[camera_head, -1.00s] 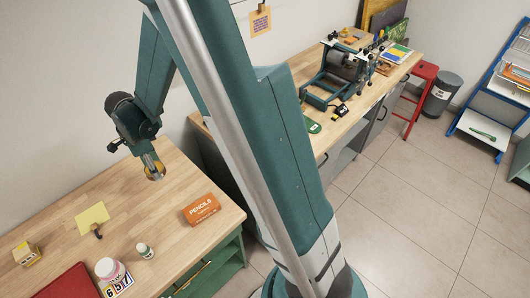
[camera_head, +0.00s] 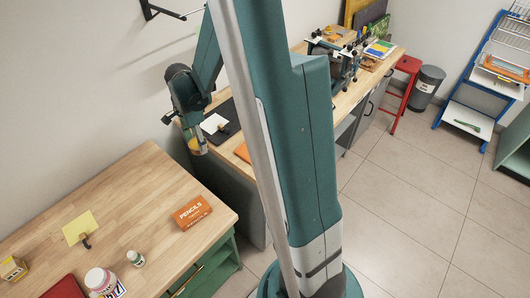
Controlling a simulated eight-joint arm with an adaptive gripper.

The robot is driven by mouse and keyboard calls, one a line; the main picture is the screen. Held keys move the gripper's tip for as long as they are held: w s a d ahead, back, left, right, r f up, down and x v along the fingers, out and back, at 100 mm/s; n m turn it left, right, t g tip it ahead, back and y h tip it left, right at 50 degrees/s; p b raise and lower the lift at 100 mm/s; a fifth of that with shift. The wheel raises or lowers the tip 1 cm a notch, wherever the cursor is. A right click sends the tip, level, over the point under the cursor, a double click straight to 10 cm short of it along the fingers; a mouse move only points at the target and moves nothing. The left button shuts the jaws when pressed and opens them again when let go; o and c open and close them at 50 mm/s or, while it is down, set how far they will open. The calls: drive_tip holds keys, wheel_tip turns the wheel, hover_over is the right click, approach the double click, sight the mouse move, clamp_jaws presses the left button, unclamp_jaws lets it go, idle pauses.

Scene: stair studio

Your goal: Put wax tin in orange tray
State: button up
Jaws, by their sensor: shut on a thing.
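My gripper (camera_head: 196,139) points down, shut on a small yellow-and-silver round thing, likely the wax tin (camera_head: 199,149). It holds the tin in the air near the left end of the long rear bench, beyond the right back corner of the front table. An orange thing (camera_head: 242,152) lies on the bench to the right of the gripper, largely hidden behind my arm. It may be the orange tray, but I cannot tell its full shape.
A black mat with a white sheet (camera_head: 214,123) lies on the long bench (camera_head: 243,117). The front table (camera_head: 135,195) holds an orange pencils box (camera_head: 192,212), a yellow note (camera_head: 79,229) and several small containers. A blue shelf unit (camera_head: 462,112) stands far right.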

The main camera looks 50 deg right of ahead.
drive_tip(key=s+d, duration=0.8)
drive_tip(key=d, duration=0.3)
drive_tip(key=s+d+r, duration=0.1)
drive_tip(key=s+d, duration=0.7)
drive_tip(key=d, duration=0.3)
drive_tip(key=shift+n+b, duration=0.3)
drive_tip(key=shift+b, duration=0.15)
drive_tip(key=shift+f, duration=2.85)
drive_tip(key=shift+f+b, duration=0.4)
drive_tip(key=shift+f, duration=1.7)
drive_tip(key=shift+f, duration=0.1)
